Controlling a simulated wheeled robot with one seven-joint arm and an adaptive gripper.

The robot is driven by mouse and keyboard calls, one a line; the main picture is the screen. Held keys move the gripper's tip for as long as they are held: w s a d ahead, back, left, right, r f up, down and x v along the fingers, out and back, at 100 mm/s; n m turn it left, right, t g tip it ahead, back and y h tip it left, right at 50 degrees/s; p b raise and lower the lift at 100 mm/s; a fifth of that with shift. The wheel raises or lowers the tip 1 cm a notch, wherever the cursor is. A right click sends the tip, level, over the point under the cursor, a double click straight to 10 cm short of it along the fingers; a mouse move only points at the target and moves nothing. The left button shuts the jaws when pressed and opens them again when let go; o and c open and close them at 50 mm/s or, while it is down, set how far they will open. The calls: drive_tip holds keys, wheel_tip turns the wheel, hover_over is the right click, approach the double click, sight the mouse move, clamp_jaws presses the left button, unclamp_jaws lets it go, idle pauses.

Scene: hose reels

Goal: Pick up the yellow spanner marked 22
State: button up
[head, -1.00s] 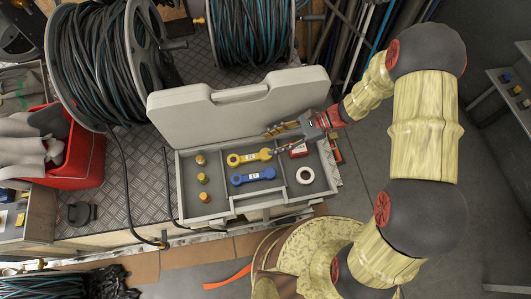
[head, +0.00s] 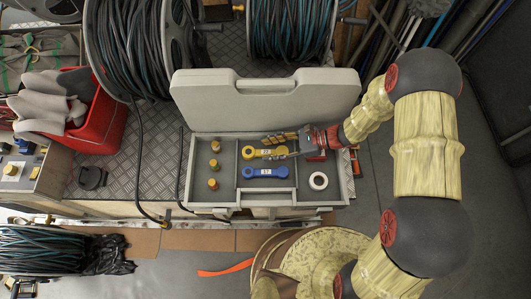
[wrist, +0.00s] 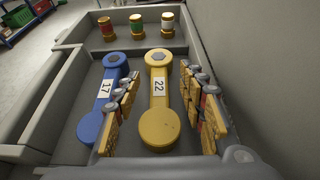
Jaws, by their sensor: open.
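The yellow spanner (head: 268,152) lies in the middle compartment of the open grey case (head: 226,205). In the wrist view the yellow spanner (wrist: 157,110) has a white label marked 22. A blue spanner (head: 265,172) lies beside it; the wrist view shows the blue spanner (wrist: 103,98) marked 17. My gripper (head: 284,145) is over the case at the yellow spanner's right end. In the wrist view my gripper (wrist: 163,108) is open, with one finger each side of the yellow spanner; its left finger is between the two spanners. Contact cannot be told.
Several brass fittings (head: 213,165) stand in the left compartment. The raised lid (head: 265,100) stands close behind my gripper. Hose reels (head: 150,50) are behind, a red bin (head: 99,112) left.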

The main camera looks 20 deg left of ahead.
sight(260, 152)
drive_tip(key=x, duration=0.3)
drive_tip(key=shift+f+b, duration=0.25)
drive_tip(key=shift+b, duration=0.1)
drive_tip(key=shift+c, duration=1.2)
drive_tip(key=shift+s, duration=0.1)
drive_tip(key=c, duration=0.7)
clamp_jaws()
